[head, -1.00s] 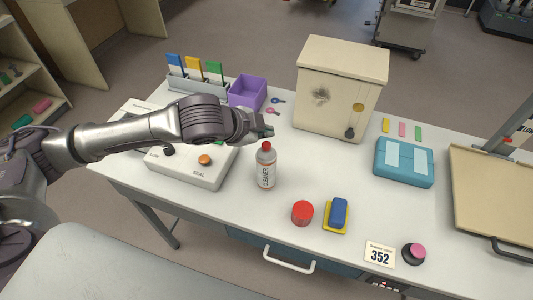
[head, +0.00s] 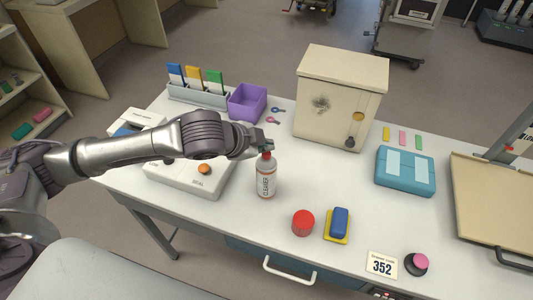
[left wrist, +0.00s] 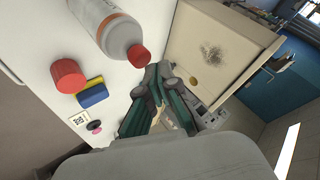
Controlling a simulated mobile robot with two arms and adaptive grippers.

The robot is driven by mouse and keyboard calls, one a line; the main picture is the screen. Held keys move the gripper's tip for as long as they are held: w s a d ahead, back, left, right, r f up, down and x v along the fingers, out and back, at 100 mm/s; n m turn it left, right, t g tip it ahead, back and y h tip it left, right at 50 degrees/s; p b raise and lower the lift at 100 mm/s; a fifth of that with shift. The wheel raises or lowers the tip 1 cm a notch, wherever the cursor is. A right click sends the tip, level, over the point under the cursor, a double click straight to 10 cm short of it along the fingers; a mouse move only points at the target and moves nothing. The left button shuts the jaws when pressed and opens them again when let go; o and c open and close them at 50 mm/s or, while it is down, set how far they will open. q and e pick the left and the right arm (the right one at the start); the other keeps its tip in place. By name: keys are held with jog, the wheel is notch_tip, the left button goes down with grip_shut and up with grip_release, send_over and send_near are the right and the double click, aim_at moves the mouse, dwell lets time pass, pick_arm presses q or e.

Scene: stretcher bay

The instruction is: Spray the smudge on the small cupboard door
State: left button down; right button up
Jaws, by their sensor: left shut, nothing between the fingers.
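The small cupboard (head: 340,95) is a cream box at the back of the table. Its door carries a dark grey smudge (head: 321,104), which also shows in the left wrist view (left wrist: 212,52). The cleaner bottle (head: 266,178), white with a red cap, stands upright on the table in front of the cupboard. My left gripper (head: 268,145) is shut and empty, at the height of the bottle's cap and just behind it in the picture. In the left wrist view the bottle (left wrist: 112,30) lies beyond the fingers (left wrist: 165,105). My right gripper is not in view.
A red cylinder (head: 303,223) and a blue block on a yellow pad (head: 339,223) stand to the right of the bottle. A white sealing device (head: 190,178) lies under my left arm. A teal case (head: 405,171) lies right of the cupboard. The table between bottle and cupboard is clear.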

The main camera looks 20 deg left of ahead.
aim_at(265, 154)
pick_arm(q)
jog(key=shift+f, duration=0.15)
dwell(0.5)
jog(key=shift+f, duration=0.6)
dwell(0.4)
jog(key=shift+r, duration=0.1)
jog(key=shift+r+p, duration=0.7)
jog(key=shift+p, duration=0.2)
notch_tip(265, 154, up, 6)
jog(key=p, duration=0.7)
